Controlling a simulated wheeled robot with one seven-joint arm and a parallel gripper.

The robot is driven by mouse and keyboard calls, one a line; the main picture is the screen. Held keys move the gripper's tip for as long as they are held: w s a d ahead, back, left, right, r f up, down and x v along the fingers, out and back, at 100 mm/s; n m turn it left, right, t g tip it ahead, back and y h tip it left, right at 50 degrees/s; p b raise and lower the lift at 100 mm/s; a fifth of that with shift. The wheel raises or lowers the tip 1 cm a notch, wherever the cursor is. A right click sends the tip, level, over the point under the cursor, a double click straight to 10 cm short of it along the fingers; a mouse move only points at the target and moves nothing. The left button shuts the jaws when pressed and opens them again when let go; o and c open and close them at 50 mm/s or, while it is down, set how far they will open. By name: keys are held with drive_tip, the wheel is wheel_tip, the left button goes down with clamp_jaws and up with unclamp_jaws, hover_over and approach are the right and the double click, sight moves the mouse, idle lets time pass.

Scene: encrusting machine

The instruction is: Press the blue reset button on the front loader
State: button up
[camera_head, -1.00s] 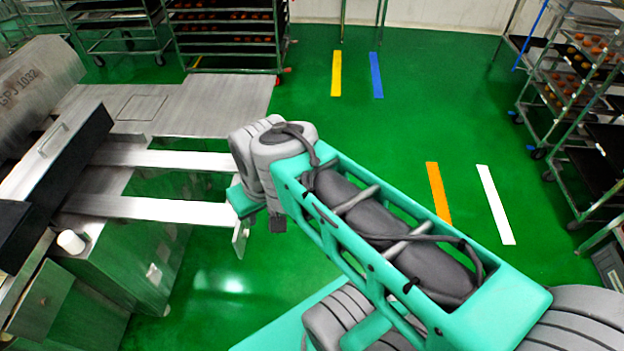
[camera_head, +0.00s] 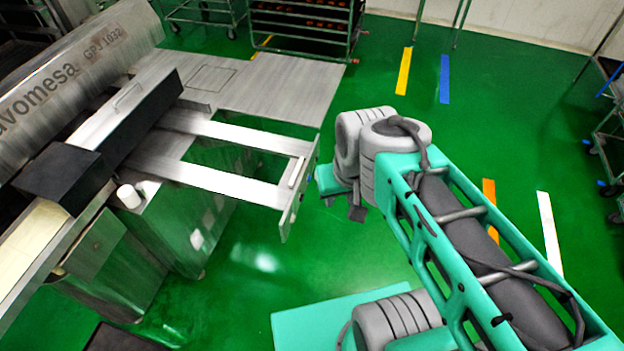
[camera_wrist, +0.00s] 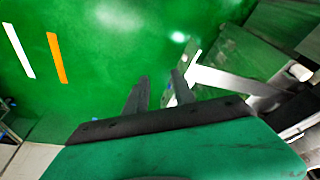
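The front loader (camera_head: 230,183) appears to be the metal frame with two pale rails sticking out of the steel machine at left. Its end plate (camera_head: 291,205) faces my arm. In the wrist view a pale rail (camera_wrist: 225,82) of it runs in from the right, close to my fingers.
The steel machine (camera_head: 75,75) with black covers fills the left side. A white cylindrical knob (camera_head: 128,197) stands on it. Wheeled racks (camera_head: 300,25) stand at the back, others at right. Green floor (camera_head: 480,120) with coloured stripes is open behind my arm.

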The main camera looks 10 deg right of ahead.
drive_tip(key=shift+c, duration=0.5)
clamp_jaws()
idle(1.2)
